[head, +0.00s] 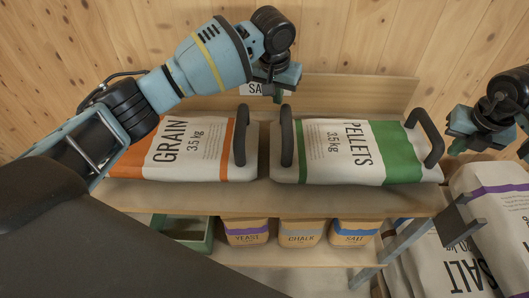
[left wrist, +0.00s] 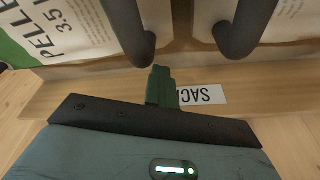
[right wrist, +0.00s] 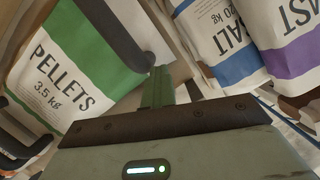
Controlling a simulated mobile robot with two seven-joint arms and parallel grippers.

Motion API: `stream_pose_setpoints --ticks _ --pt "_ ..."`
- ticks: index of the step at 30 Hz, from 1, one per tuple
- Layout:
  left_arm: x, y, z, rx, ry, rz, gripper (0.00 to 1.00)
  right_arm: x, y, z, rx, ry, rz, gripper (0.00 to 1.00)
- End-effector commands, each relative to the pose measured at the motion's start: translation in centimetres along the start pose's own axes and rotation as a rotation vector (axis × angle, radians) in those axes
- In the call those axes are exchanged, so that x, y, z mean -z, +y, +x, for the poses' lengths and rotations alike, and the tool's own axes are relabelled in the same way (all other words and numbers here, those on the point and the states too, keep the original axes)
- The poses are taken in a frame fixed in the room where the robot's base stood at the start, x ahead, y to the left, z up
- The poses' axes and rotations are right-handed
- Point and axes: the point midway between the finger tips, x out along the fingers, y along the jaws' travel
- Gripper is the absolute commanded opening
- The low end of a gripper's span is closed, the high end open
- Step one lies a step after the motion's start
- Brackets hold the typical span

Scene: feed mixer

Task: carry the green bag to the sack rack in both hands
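The green bag (head: 340,152), white with green bands and marked PELLETS 3.5 kg, lies flat on the sack rack's top shelf (head: 250,198). It has a dark handle at each end, the left one (head: 287,135) and the right one (head: 430,137). My left gripper (head: 277,96) is shut and empty behind the gap between the bags, by the rack's label; the left wrist view shows its fingers (left wrist: 162,88) together, apart from two handles. My right gripper (head: 458,148) is shut just right of the right handle; its fingers (right wrist: 157,88) hold nothing visible.
An orange-banded GRAIN bag (head: 190,150) lies left on the same shelf, partly behind my left arm. Large sacks (head: 500,215) stand at right.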

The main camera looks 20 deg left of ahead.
Motion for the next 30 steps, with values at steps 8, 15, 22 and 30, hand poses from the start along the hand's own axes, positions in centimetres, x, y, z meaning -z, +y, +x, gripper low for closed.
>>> stream_pose_setpoints --ticks 8,15,22,30 --pt "0.2 -1.3 -0.6 -0.018 0.012 0.011 0.0 -0.2 -1.2 -0.7 -0.02 -0.013 -0.012 0.0" --pt "0.1 -1.6 -0.3 -0.012 0.008 0.008 0.22 -0.1 -1.6 -0.4 -0.014 -0.008 -0.009 0.01" --pt "0.1 -1.8 -0.3 -0.01 0.006 0.007 0.22 -0.1 -1.7 -0.3 -0.011 -0.007 -0.007 0.22" --pt "0.1 -1.8 -0.2 -0.009 0.005 0.006 0.22 -0.1 -1.7 -0.3 -0.01 -0.006 -0.006 0.22"
